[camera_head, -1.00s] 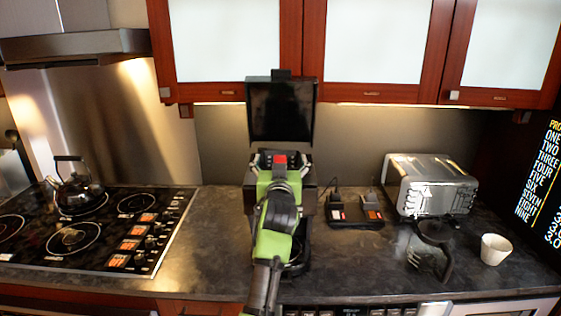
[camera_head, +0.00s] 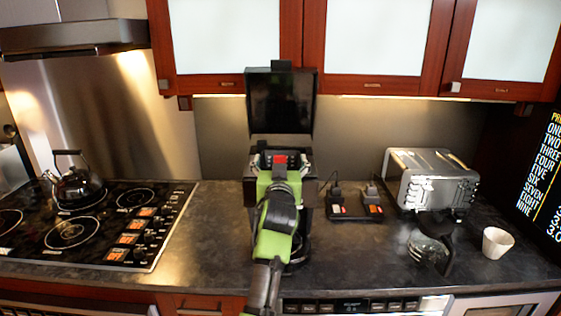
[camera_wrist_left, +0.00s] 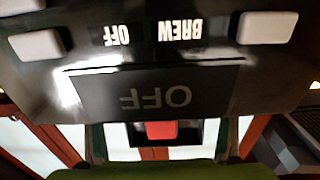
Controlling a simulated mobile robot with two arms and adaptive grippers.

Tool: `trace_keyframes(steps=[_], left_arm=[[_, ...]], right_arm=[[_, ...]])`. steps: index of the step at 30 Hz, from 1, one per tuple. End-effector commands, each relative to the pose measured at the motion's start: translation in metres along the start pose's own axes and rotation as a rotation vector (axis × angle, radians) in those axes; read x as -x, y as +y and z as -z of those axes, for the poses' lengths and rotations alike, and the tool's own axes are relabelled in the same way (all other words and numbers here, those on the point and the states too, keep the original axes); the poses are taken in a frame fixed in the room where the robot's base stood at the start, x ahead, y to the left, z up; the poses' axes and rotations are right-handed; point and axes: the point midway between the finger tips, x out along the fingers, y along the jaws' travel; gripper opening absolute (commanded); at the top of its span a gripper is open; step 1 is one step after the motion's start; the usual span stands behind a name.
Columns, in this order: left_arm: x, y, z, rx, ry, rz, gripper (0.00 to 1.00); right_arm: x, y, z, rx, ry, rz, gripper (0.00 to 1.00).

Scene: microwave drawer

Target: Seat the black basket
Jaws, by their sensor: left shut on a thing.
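The coffee maker (camera_head: 252,190) stands on the counter with its dark lid (camera_head: 281,100) raised. Its panel (camera_wrist_left: 160,60), lettered BREW and OFF, fills the upper part of the left wrist view upside down. My left gripper (camera_head: 280,160), with a red part at its middle, is at the open top of the machine, under the lid. It is shut on a dark thing, which I take to be the black basket; my gripper and arm hide most of it. I cannot tell whether it rests in its seat. My right gripper is out of view.
A toaster (camera_head: 432,182), a glass carafe with a black handle (camera_head: 428,248) and a white cup (camera_head: 497,242) stand to the right. A low black device (camera_head: 352,208) is beside the machine. A kettle (camera_head: 78,187) sits on the stove. Bare counter (camera_head: 215,230) lies left of the machine.

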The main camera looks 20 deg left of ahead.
Motion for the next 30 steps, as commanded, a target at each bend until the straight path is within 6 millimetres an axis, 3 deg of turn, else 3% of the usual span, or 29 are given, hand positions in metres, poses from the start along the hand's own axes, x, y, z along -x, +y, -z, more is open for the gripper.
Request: trace_keyframes(steps=[7, 8, 10, 21, 30], left_arm=[[0.000, 0.000, -0.007, 0.001, 0.000, 0.000, 0.54], [0.000, 0.000, -0.007, 0.001, 0.000, 0.000, 0.80], [0.000, 0.000, -0.007, 0.001, -0.001, 0.000, 0.97], [0.000, -0.001, -0.005, 0.002, -0.007, 0.002, 0.97], [0.000, 0.001, 0.053, 0.003, 0.005, -0.001, 0.97]], right_arm=[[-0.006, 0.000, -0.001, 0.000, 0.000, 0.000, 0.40], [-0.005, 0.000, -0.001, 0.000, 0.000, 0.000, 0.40], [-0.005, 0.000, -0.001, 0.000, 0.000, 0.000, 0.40], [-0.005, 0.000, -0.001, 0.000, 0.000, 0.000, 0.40], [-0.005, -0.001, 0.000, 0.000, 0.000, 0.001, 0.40]])
